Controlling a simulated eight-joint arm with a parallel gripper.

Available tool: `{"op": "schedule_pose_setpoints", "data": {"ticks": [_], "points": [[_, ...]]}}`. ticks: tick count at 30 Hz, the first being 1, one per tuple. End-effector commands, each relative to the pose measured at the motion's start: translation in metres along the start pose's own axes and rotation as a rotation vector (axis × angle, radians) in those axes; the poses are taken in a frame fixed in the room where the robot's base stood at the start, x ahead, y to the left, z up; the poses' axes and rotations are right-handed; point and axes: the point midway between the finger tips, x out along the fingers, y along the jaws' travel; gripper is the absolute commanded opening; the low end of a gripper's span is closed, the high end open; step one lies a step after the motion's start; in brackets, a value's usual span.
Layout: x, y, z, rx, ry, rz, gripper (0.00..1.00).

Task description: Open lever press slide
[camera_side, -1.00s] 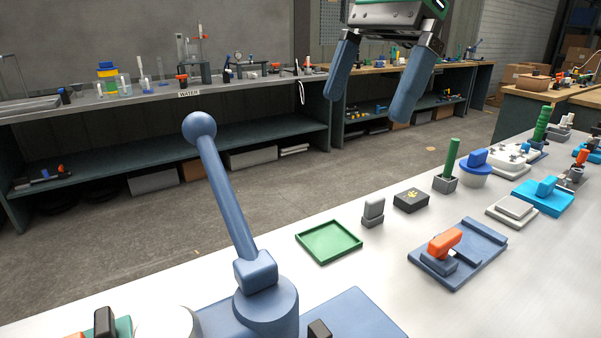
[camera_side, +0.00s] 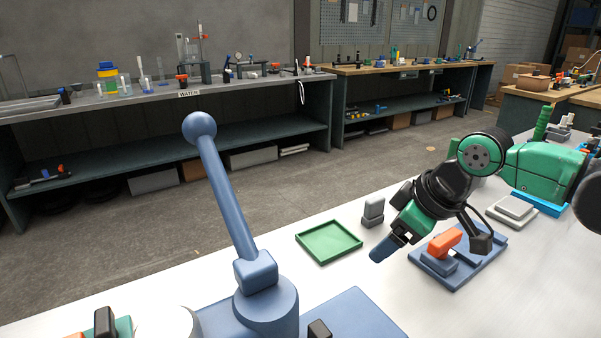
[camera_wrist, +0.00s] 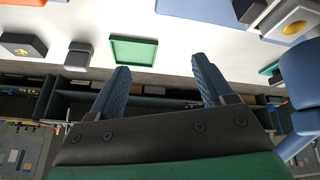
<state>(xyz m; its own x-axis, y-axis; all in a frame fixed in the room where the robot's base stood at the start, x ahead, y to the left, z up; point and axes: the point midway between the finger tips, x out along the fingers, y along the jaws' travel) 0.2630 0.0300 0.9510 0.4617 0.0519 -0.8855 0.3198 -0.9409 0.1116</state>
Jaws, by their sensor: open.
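A blue lever (camera_side: 226,195) with a ball knob stands tilted on a round blue base (camera_side: 268,310) at the front of the side view. A blue plate (camera_side: 358,312) with a dark knob (camera_side: 318,329) lies beside it. Large blue parts (camera_wrist: 300,75) at the right of the wrist view look like this lever. My gripper (camera_side: 384,248) is to the right of the lever and apart from it, above the bench. In the wrist view my gripper (camera_wrist: 160,68) is open and empty. Its far finger is mostly hidden in the side view.
A green tray (camera_side: 329,242) and a grey block (camera_side: 373,208) lie left of my gripper. A blue plate with an orange handle (camera_side: 444,243) is close beside my arm at right. A black box (camera_wrist: 22,46) shows in the wrist view.

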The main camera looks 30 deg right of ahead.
Motion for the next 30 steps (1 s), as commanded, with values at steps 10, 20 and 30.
{"op": "schedule_pose_setpoints", "data": {"ticks": [10, 20, 30], "points": [[-0.001, -0.093, -0.038, -1.000, -0.294, -0.312, 0.74], [0.011, -0.113, -0.035, -1.197, -0.341, -0.389, 0.74], [0.061, -0.119, -0.009, -1.193, -0.339, -0.387, 0.74]]}}
